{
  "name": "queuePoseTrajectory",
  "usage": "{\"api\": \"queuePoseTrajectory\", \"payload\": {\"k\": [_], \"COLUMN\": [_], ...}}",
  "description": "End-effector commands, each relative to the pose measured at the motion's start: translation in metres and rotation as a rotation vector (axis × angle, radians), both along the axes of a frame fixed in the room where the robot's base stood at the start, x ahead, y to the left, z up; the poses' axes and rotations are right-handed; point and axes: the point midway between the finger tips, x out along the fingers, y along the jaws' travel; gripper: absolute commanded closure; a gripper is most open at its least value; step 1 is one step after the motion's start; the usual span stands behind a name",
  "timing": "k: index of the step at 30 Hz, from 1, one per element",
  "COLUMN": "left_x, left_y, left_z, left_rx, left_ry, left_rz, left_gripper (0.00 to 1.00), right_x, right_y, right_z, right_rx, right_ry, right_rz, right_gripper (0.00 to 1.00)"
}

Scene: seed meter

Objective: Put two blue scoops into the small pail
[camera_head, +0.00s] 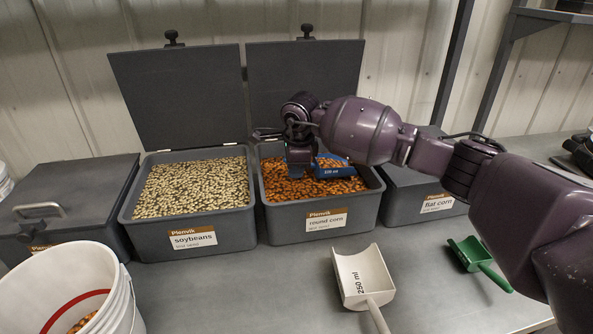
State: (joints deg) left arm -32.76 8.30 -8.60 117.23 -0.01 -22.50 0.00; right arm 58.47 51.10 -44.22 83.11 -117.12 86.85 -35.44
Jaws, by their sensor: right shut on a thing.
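My right gripper (303,166) is shut on the blue scoop (335,172) and is low over the round corn bin (312,222). The scoop is at the orange kernels (285,188), within the bin's rim. The white pail (78,265) stands at the lower left, cut off by the picture's edge. A red line runs around its inside, and some orange kernels (82,322) lie at its bottom. My left gripper is not in view.
The open soybeans bin (190,225) stands between pail and round corn. A closed bin (75,190) is at left; the flat corn bin (415,200) is partly behind my right arm. A white scoop (362,275) and green scoop (475,255) lie on the table. Raised lids stand behind the open bins.

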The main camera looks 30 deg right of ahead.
Motion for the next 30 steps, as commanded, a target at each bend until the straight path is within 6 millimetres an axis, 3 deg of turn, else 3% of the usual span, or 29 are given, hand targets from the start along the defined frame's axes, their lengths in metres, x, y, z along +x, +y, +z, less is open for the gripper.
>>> {"api": "queuePoseTrajectory", "payload": {"k": [30], "left_x": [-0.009], "left_y": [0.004], "left_z": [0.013], "left_rx": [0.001], "left_ry": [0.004], "left_rz": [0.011], "left_gripper": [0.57], "right_x": [0.004], "right_y": [0.016], "right_z": [0.074], "right_rx": [-0.078], "right_ry": [0.018], "right_rz": [0.002], "right_gripper": [1.00]}}
